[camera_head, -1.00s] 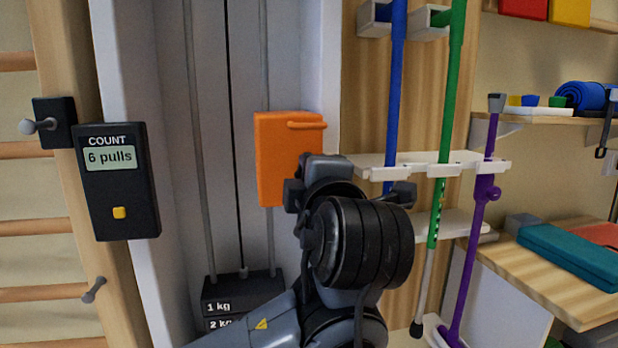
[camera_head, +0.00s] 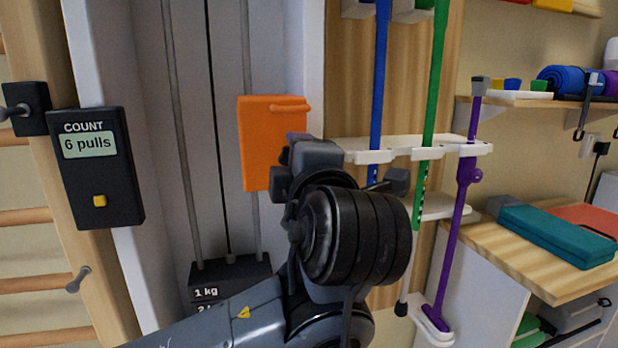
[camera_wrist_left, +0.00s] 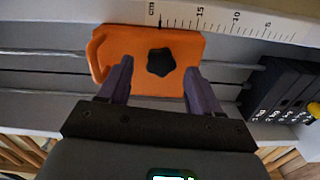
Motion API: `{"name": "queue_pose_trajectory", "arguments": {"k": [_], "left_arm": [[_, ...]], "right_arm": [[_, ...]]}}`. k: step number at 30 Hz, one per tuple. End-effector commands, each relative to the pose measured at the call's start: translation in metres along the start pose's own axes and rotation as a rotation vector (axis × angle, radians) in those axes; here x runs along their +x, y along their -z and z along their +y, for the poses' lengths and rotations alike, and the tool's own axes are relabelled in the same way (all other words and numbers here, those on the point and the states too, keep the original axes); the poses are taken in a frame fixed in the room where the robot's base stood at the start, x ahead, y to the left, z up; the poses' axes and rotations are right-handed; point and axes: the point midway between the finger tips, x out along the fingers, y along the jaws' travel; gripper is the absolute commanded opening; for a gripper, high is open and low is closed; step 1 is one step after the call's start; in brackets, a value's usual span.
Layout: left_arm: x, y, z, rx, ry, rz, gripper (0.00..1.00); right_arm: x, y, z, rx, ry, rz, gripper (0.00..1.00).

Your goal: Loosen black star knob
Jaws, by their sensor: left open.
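The black star knob (camera_wrist_left: 161,62) sits on the face of an orange carriage (camera_wrist_left: 125,50) in the left wrist view. The orange carriage (camera_head: 262,150) also shows in the head view, but my arm and its angle hide the knob there. My left gripper (camera_wrist_left: 159,76) is open, with its two purple-grey fingers on either side of the knob in the picture. Nothing is held between them. I cannot tell how far the fingertips are from the carriage face. My right gripper is in neither view.
A counter box (camera_head: 97,167) reading 6 pulls hangs at left. Weight blocks (camera_head: 230,278) stand below the carriage. A white rack (camera_head: 405,150) with blue, green and purple poles is close on the right. A centimetre scale (camera_wrist_left: 230,18) runs beside the carriage.

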Motion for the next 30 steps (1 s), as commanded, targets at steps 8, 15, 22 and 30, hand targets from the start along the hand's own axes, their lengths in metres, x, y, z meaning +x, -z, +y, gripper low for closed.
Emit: {"name": "queue_pose_trajectory", "arguments": {"k": [8, 15, 22, 30], "left_arm": [[-0.050, 0.000, 0.002, 0.003, -0.005, -0.002, 0.64], [-0.078, 0.000, -0.001, 0.001, 0.002, -0.002, 0.64], [-0.088, 0.000, -0.001, 0.001, 0.001, 0.001, 0.64], [-0.089, 0.000, 0.000, 0.001, 0.000, 0.001, 0.64]], "right_arm": [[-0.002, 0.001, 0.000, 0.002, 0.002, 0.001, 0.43], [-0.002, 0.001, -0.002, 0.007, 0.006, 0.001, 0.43], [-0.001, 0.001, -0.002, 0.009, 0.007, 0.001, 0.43], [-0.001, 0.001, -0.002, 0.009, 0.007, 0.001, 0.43]]}}
